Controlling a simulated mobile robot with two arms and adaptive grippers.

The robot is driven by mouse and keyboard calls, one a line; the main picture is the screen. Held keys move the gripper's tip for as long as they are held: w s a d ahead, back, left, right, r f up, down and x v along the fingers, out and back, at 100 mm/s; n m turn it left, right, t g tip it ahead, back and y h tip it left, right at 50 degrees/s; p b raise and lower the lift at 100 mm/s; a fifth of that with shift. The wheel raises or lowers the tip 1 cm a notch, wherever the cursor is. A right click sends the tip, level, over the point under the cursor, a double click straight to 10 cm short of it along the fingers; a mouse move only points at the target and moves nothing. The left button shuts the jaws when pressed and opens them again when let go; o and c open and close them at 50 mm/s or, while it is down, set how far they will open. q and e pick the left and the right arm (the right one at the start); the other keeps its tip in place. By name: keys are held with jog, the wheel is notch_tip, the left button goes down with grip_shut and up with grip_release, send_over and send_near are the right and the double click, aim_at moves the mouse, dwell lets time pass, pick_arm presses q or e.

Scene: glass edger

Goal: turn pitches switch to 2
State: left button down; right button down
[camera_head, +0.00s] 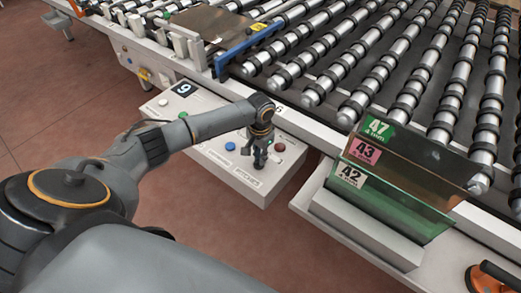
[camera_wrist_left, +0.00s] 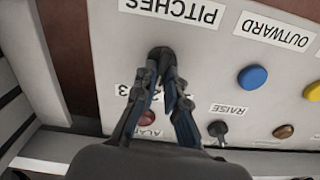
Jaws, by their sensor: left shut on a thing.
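The white control panel (camera_head: 220,178) juts out from the side of the glass edger. In the left wrist view, the black pitches switch (camera_wrist_left: 161,54) sits under the upside-down PITCHES label (camera_wrist_left: 172,12). Some numbers show beside the switch, with a 3 legible and the others hidden by my fingers. My left gripper (camera_head: 259,158) is over the right part of the panel. In the left wrist view, the left gripper (camera_wrist_left: 164,72) has its fingertips closed on the switch. The switch's pointing direction is hidden. My right gripper is not in view.
A red light (camera_wrist_left: 147,118), a black RAISE switch (camera_wrist_left: 218,128) and a blue button (camera_wrist_left: 252,77) are close to my fingers. Roller conveyors (camera_head: 345,60) fill the back. A stand with numbered glass sheets (camera_head: 395,190) is right of the panel.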

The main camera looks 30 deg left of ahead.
pick_arm(q)
jog(key=shift+n+p, duration=0.55)
jog(key=shift+n, duration=0.05)
jog(key=c, duration=1.4)
grip_release()
jog(key=shift+r, duration=0.1)
notch_tip(320, 180, up, 12)
